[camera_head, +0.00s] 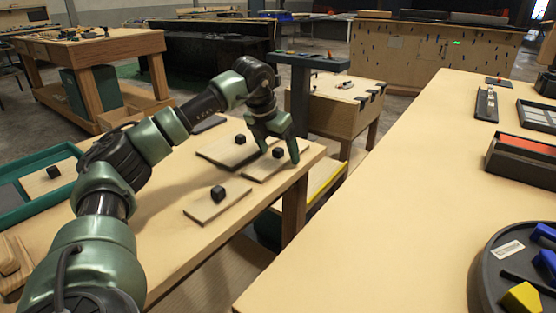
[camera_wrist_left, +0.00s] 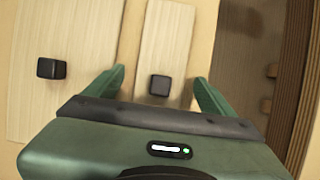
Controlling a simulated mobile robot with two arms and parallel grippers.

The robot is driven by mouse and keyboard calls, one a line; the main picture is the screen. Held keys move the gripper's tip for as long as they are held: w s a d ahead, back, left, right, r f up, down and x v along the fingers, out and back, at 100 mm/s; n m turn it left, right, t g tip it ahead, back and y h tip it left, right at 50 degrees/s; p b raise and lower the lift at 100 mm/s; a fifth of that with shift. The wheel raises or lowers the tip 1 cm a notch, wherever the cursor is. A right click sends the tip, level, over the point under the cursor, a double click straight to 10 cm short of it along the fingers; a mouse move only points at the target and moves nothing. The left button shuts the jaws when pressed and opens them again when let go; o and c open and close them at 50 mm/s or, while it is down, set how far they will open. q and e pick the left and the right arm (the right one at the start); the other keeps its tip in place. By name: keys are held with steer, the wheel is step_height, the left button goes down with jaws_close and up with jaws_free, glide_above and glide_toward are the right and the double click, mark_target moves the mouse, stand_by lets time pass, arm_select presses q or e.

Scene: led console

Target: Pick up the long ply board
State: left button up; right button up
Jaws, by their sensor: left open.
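Pale wooden boards, each with a black cube-shaped knob, lie flat on the light wooden table. One (camera_head: 262,172) is at the right, under my left gripper (camera_head: 279,158); a wider board (camera_head: 222,152) is just left of it. Another (camera_head: 203,211) lies nearer the front. I cannot tell for certain which is the long ply board. In the left wrist view, my open left gripper (camera_wrist_left: 159,78) has its fingers on either side of the knob (camera_wrist_left: 159,86) of a narrow board (camera_wrist_left: 168,40), without visibly gripping it. The wider board's knob (camera_wrist_left: 51,68) is to the left. My right gripper is out of view.
A teal-edged tray (camera_head: 25,168) at the left holds another knobbed board (camera_head: 45,182). The table's right edge is close to my left gripper, with a gap before a long bench (camera_head: 380,200). The bench carries a dark round tray (camera_head: 487,270) and boxes at its right.

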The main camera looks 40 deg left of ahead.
arm_select(q)
steer(key=c, duration=1.6)
steer(key=shift+r, duration=0.1)
